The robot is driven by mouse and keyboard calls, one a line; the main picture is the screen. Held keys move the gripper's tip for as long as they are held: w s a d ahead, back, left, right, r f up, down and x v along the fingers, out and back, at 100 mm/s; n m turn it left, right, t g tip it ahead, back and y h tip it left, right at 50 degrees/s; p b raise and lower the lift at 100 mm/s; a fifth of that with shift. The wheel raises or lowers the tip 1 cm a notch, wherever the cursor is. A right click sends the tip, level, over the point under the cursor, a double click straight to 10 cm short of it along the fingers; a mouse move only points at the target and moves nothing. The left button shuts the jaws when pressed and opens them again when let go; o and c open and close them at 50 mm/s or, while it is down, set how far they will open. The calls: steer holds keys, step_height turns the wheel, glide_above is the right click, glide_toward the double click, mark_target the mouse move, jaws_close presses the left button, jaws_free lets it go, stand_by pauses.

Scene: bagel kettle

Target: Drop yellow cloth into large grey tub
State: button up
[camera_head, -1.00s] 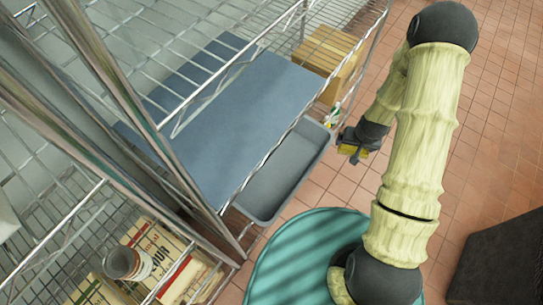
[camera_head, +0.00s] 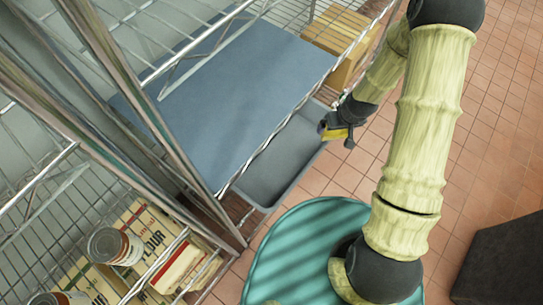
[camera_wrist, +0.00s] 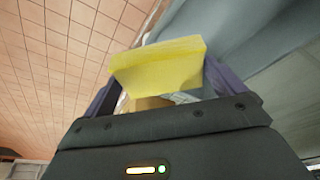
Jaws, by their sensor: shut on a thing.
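The yellow cloth (camera_head: 337,133) is a small, folded, block-like piece held in my gripper (camera_head: 333,129). In the wrist view the cloth (camera_wrist: 158,66) spans between the two dark purple fingers of my gripper (camera_wrist: 163,85), which are shut on it. The large grey tub (camera_head: 287,160) is an open, rectangular bin low beside the shelf. Its far and left parts are hidden under the blue-grey shelf surface. In the head view my gripper overlaps the tub's right rim; its height above the rim is hard to tell.
The blue-grey shelf surface (camera_head: 225,90) and wire rack posts (camera_head: 165,140) stand left of the tub. A cardboard box (camera_head: 335,40) sits behind. Flour bags (camera_head: 145,238) and a can (camera_head: 112,246) are at lower left. Tiled floor (camera_head: 490,130) is open at right.

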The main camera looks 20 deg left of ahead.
steer(key=s+a+f+n+b, duration=0.2)
steer(key=a+n+b, duration=0.2)
steer(key=a, duration=0.1)
steer(key=s+a+f+n+g+y+b, duration=0.1)
steer(key=s+a+f+n+b, duration=0.1)
steer(key=a+n+b, duration=0.2)
steer(key=a, duration=0.2)
steer(key=shift+s+a+f+n+y+b, duration=0.25)
steer(key=shift+a+f+n+y+b, duration=0.05)
steer(key=shift+f, duration=0.1)
step_height(320, 180, down, 14)
steer(key=shift+w+r, duration=0.1)
steer(key=a, duration=0.1)
steer(key=w+a+p, duration=0.1)
steer(key=a, duration=0.1)
steer(key=shift+w+a+f+p, duration=0.25)
steer(key=shift+a+f+p, duration=0.1)
steer(key=shift+f, duration=0.3)
